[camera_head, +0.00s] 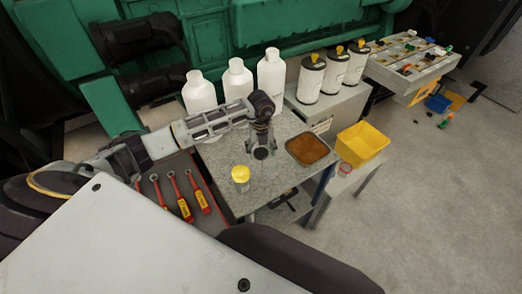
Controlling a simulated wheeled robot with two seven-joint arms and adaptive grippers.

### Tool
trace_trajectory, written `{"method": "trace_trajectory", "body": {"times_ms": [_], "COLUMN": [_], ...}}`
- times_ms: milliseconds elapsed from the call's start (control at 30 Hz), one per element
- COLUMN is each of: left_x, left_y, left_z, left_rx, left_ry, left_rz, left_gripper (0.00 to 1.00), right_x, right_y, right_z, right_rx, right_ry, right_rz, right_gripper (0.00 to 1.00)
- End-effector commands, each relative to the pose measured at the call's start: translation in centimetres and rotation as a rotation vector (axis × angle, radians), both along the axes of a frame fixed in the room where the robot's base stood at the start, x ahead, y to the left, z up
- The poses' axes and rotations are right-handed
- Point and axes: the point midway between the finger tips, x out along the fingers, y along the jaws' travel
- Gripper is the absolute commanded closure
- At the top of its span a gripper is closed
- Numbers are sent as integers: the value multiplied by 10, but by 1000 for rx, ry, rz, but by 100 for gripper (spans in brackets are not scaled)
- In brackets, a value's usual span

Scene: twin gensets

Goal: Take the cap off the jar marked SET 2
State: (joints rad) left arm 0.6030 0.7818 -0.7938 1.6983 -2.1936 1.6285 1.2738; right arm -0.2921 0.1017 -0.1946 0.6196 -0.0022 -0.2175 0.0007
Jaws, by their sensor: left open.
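A small jar with a yellow cap (240,174) stands upright near the front edge of the grey speckled bench top (278,182). Its cap is on, and any marking on it is too small to read. My left gripper (261,153) points down over the bench, behind and to the right of this jar. It is open and apart from the yellow cap. Whether anything clear stands between or behind its fingers, I cannot tell. A small clear item with a red rim (345,168) is by the yellow bin; I cannot tell whether it is a jar. My right gripper is not in view.
White bottles (272,75) line the bench's back. A brown-filled tray (308,149) lies to the right, beside a yellow bin (363,144). Red-handled tools (185,205) lie at left. White filters (311,80) stand on a grey cabinet. Open floor is at right.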

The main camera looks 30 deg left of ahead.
Motion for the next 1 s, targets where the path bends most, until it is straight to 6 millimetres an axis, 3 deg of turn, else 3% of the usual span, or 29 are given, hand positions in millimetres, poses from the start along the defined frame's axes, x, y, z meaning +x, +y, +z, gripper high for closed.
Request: {"method": "trace_trajectory", "body": {"times_ms": [367,1000], "left_x": [0,0], "left_y": [0,0], "left_z": [18,108], "left_rx": [0,-1], "left_ry": [-1,-2], "left_rz": [-1,-1], "left_gripper": [29,29], "right_x": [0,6], "right_y": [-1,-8], "right_z": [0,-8], "right_rx": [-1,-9], "right_ry": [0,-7], "right_rz": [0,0], "right_gripper": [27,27]}}
